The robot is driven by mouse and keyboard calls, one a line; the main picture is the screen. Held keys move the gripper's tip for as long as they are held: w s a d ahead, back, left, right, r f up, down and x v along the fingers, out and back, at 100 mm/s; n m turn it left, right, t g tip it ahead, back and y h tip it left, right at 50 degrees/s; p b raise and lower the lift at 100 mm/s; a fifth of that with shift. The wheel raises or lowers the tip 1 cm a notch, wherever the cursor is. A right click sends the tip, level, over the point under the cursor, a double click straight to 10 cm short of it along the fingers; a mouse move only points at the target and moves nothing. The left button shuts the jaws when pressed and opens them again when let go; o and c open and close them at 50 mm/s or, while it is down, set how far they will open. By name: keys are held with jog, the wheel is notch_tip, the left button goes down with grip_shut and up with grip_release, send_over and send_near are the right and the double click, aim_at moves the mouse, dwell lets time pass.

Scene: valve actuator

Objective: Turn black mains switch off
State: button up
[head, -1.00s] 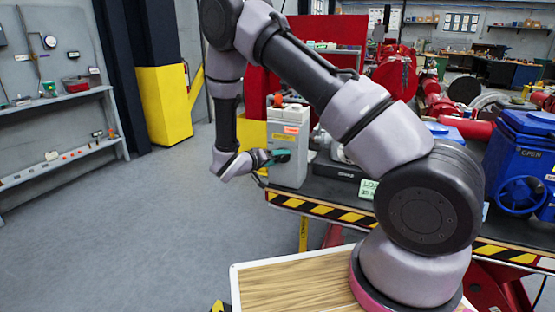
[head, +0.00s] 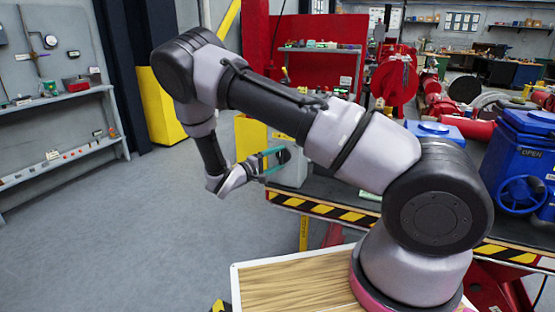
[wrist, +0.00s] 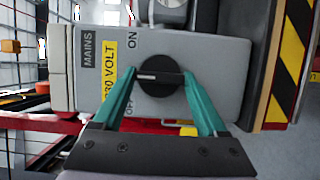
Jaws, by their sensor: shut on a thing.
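The mains switch is a round black knob (wrist: 158,84) on the face of a grey box (wrist: 222,62), with a pale strip lying crosswise in the wrist view. The box carries a "MAINS" label, a yellow "230 VOLT" label, "ON" above the knob in the picture and a partly covered "OFF" below. My gripper (wrist: 158,77) is shut on the knob, one teal finger on each side of it. In the head view the grey box (head: 294,174) stands at the bench's left end, partly covered by my arm, with my gripper (head: 272,161) at its face.
The bench has a black and yellow striped edge (head: 325,210). A blue box with a valve wheel (head: 521,194) stands at the right. A wall shelf (head: 55,97) is at the left. The grey floor (head: 130,240) left of the bench is clear.

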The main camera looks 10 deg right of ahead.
jog(key=n, duration=0.2)
jog(key=n+t+h, duration=0.1)
jog(key=n, duration=0.1)
jog(key=shift+f+n, duration=0.2)
jog(key=shift+n, duration=0.1)
jog(key=shift+f+n+t+h, duration=0.15)
jog(key=shift+n+t, duration=0.45)
jog(key=shift+n, duration=0.7)
jog(key=shift+r+n+t+h, duration=0.15)
jog(key=shift+n+t, duration=0.45)
jog(key=shift+n, duration=0.7)
jog(key=shift+f, duration=0.1)
jog(key=o, duration=1.3)
jog(key=v, duration=1)
jog(key=shift+s+a, duration=0.25)
jog(key=shift+s, duration=0.05)
jog(key=shift+f, duration=0.1)
